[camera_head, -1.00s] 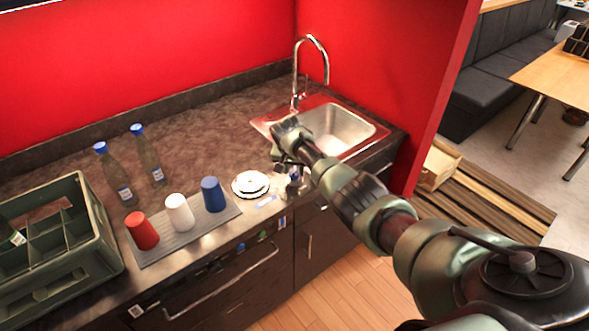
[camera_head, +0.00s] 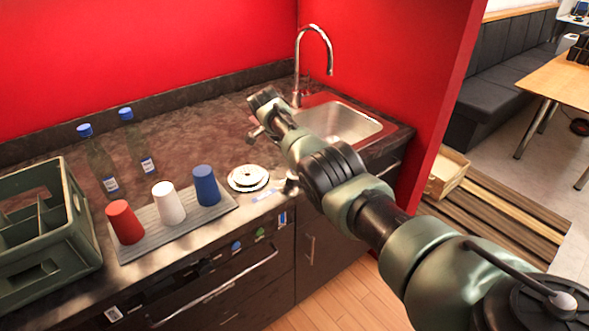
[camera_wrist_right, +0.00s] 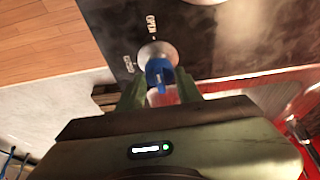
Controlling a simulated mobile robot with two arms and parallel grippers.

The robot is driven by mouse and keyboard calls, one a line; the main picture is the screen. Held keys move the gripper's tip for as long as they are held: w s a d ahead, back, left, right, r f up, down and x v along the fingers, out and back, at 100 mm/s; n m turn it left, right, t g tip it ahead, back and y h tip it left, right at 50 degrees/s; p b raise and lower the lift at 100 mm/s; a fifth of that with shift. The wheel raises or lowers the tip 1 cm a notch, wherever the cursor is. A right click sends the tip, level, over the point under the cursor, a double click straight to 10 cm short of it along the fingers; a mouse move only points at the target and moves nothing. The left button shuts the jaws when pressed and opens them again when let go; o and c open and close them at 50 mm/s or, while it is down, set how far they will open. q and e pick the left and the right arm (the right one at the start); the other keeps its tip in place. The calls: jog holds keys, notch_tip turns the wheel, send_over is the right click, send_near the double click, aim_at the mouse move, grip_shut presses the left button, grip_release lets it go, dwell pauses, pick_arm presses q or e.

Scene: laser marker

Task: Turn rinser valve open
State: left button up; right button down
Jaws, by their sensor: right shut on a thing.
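The valve shows in the right wrist view as a round metal knob (camera_wrist_right: 157,50) with a blue grip (camera_wrist_right: 160,74), on a dark panel. A label reading OPEN (camera_wrist_right: 151,24) is above it; another label (camera_wrist_right: 128,63), hard to read, is to its left. The blue grip points toward the bottom of that picture, away from the OPEN label. My right gripper (camera_wrist_right: 159,86) is shut on the blue grip, one green finger on each side. In the head view my right arm (camera_head: 330,170) hides the fingers and most of the valve. My left gripper is out of view.
The round white rinser disc (camera_head: 248,178) is by the counter's front edge. The sink (camera_head: 352,124) and tap (camera_head: 299,65) are behind my arm. Red, white and blue cups (camera_head: 207,186), two bottles (camera_head: 103,165) and a green crate (camera_head: 45,275) are further left.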

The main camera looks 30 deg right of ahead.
jog(key=shift+f, duration=0.1)
dwell(0.4)
jog(key=c, duration=1)
grip_release()
jog(key=shift+o, duration=0.2)
jog(key=v, duration=0.7)
jog(key=shift+r+b, duration=0.3)
jog(key=shift+r, duration=0.1)
jog(key=shift+a, duration=0.15)
